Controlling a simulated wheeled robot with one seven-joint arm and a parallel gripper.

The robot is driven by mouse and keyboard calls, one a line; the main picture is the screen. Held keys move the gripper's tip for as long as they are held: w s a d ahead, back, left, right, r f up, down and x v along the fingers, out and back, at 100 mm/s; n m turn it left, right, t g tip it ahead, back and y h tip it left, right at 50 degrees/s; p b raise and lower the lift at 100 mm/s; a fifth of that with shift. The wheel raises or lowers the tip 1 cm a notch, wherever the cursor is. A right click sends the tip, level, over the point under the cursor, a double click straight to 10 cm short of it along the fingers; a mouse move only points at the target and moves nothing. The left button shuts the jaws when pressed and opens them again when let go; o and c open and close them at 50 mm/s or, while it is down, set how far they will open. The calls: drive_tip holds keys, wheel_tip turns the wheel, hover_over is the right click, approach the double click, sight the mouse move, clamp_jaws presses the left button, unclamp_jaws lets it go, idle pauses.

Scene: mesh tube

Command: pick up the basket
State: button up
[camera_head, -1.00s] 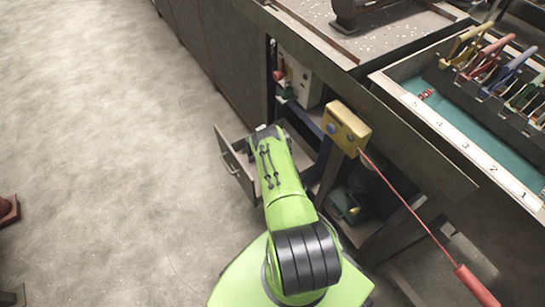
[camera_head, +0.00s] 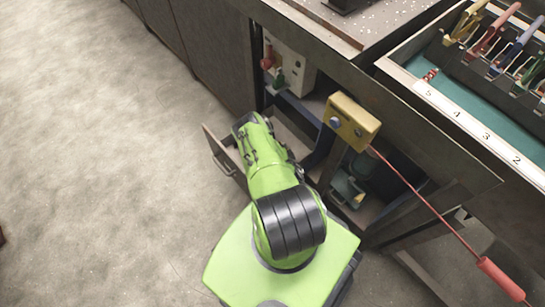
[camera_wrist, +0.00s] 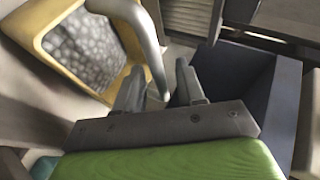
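In the wrist view, a basket (camera_wrist: 88,50) with a yellow rim and a grey patterned inside shows at the upper left, tilted in the picture. Its grey curved handle (camera_wrist: 150,42) runs down between the fingers of my gripper (camera_wrist: 160,70). The two grey fingers stand apart on either side of the handle, with a gap visible, so the gripper is open. I cannot tell if a finger touches the handle. In the head view, my green arm reaches over the open drawer (camera_head: 222,165) and hides the gripper and basket.
A dark blue panel (camera_wrist: 262,90) stands close to the right of my gripper. In the head view, a yellow box (camera_head: 352,122) with a red cord hangs by the cabinet opening. A teal object (camera_head: 348,188) sits on a lower shelf. The floor (camera_head: 90,160) at left is clear.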

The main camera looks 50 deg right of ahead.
clamp_jaws()
drive_tip(key=shift+w, duration=0.1)
drive_tip(key=shift+r+p, duration=2.85)
drive_tip(key=shift+r, duration=2.15)
